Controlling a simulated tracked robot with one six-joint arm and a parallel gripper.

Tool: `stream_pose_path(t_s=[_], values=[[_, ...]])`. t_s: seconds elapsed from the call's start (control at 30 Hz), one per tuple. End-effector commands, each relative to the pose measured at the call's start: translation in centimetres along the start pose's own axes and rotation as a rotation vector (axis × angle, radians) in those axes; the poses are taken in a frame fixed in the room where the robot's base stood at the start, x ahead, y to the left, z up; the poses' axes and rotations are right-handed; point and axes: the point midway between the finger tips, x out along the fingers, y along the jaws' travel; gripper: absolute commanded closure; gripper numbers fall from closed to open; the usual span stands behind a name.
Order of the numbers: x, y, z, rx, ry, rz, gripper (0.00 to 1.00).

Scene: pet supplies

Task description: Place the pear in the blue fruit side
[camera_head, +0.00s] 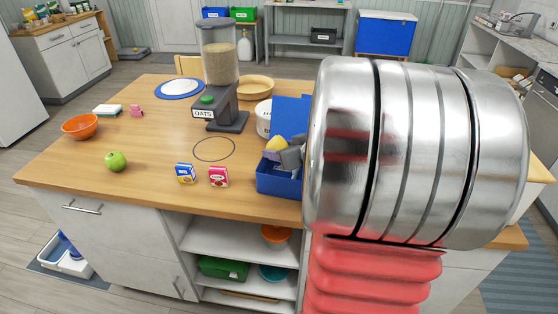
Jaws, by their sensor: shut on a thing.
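A yellow pear (277,142) shows above the front of a blue box (278,183), near the table's front edge. My gripper (281,152) is at the pear, its grey fingers over the box, and it is shut on the pear. The fingers hide the pear's lower part. I cannot tell whether the pear touches the inside of the box. A blue upright panel (292,112) rises behind it. My large silver arm link hides the box's right side, so any second compartment is not visible.
An oats dispenser (220,75) stands behind the box, beside a white container (263,118). Two small boxes, blue (185,173) and red (218,176), stand to the left. A green apple (115,161) and an orange bowl (80,126) sit farther left. The table between is mostly clear.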

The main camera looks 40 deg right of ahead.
Motion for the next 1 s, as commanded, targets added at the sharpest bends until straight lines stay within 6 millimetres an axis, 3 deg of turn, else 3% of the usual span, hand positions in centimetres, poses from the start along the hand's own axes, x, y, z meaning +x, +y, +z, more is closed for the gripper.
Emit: stream_pose_path(t_s=[0.4,1.0], values=[[1.8,0.0,3.2,0.002,-0.001,0.000,0.74],[2.1,-0.1,3.8,0.001,0.000,-0.001,0.74]])
